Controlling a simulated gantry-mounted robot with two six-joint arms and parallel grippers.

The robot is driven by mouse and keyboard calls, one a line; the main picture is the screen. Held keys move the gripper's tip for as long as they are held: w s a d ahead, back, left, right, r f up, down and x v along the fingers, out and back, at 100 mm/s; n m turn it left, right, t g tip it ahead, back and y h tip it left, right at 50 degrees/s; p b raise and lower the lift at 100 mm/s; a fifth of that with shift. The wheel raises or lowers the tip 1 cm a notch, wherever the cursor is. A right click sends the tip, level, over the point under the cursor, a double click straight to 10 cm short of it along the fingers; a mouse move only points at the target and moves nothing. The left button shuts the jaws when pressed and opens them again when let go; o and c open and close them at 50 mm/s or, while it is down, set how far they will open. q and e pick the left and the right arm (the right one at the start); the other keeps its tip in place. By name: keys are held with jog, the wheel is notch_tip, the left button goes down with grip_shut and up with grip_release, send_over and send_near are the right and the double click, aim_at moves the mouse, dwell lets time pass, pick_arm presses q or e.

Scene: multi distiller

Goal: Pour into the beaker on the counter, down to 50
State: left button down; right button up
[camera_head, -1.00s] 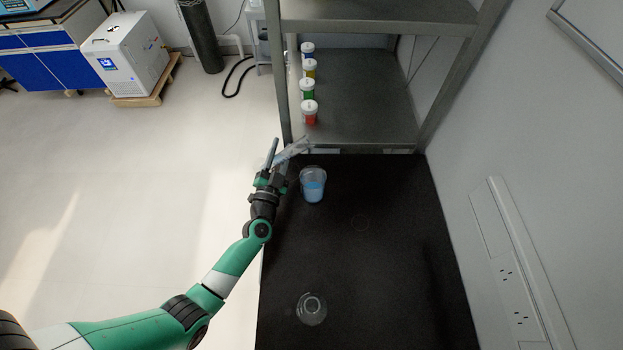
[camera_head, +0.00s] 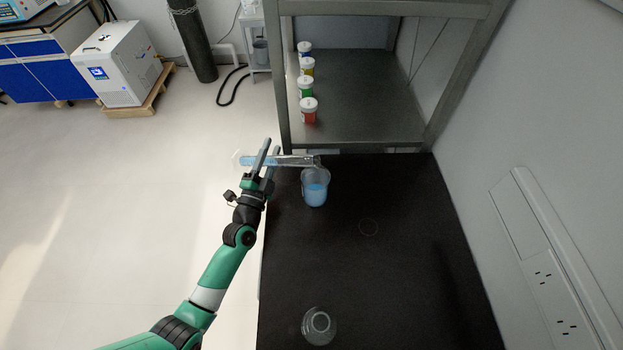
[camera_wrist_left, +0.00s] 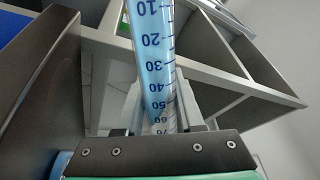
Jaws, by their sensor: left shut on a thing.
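My left gripper (camera_head: 271,145) is shut on a clear graduated cylinder (camera_head: 297,160), which lies nearly level with its mouth toward the right. The mouth is above the beaker (camera_head: 315,188), at its back rim; I cannot tell whether they touch. The beaker stands upright on the black counter with pale blue liquid in it. In the left wrist view the cylinder (camera_wrist_left: 153,60) shows marks from 10 to about 70, with blue liquid along the tilted tube, its slanting edge near 50 to 60. No falling stream can be made out. My right gripper is not in view.
An empty glass vessel (camera_head: 319,326) stands near the front of the counter (camera_head: 400,280). A metal shelf (camera_head: 370,110) at the back holds several jars with coloured labels, including a red one (camera_head: 309,112). The counter's middle and right are clear.

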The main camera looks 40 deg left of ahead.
pick_arm(q)
jog(key=shift+a+r+m, duration=0.15)
jog(key=shift+a+m, duration=0.05)
jog(key=shift+m, duration=0.3)
jog(key=shift+d, duration=0.1)
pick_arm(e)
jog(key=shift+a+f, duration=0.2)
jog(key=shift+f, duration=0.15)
pick_arm(q)
jog(key=shift+r+m+b, duration=0.1)
jog(key=shift+m+b, duration=0.3)
jog(key=shift+b, duration=0.2)
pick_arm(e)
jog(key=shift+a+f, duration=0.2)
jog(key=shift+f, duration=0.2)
